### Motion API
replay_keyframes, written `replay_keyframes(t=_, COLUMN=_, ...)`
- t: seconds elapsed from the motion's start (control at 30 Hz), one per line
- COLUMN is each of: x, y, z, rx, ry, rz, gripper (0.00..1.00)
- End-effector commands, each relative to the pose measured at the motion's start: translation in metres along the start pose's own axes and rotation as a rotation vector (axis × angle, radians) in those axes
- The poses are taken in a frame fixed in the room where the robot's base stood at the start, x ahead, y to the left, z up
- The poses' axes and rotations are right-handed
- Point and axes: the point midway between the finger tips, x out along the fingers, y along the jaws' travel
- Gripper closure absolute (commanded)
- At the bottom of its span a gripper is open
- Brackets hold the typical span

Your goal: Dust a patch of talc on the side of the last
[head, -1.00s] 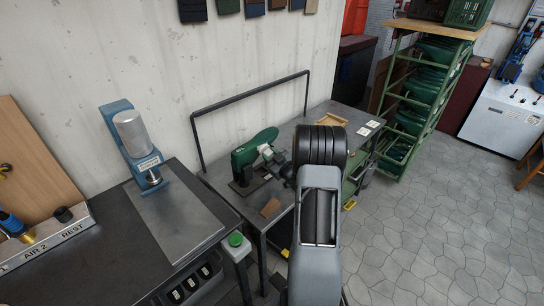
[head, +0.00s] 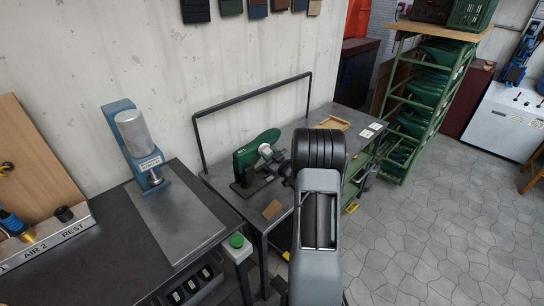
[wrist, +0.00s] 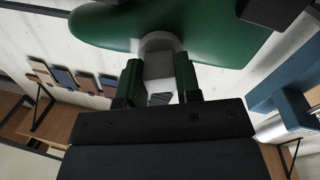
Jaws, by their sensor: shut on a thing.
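The green last (head: 247,153) is mounted on a dark stand (head: 246,187) on the bench by the wall. Its broad green surface fills the top of the wrist view (wrist: 215,25). My gripper (wrist: 158,78) is shut on a pale, rounded talc dauber (wrist: 160,62), held between its two dark green fingers. The dauber's far end meets the last's side in the wrist view and appears to touch it. In the head view the dauber (head: 265,149) shows as a small white shape against the last. My arm hides part of the bench. No talc patch can be made out.
A black rail (head: 250,95) runs along the back of the bench. A wooden tray (head: 334,123) and white cards (head: 372,129) lie at its far end. A blue press-like machine (head: 130,140) stands on the left table. A green rack (head: 425,95) stands behind right.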

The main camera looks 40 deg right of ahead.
Motion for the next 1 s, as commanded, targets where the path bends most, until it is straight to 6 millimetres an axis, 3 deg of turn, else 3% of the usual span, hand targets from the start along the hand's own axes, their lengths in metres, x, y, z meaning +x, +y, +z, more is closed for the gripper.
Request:
replay_keyframes(t=0.6, x=-0.002, y=0.036, z=0.013, rx=0.0, ry=0.0, rz=0.001, gripper=0.88)
replay_keyframes(t=1.0, x=0.0, y=0.031, z=0.011, rx=0.0, ry=0.001, rz=-0.001, gripper=0.88)
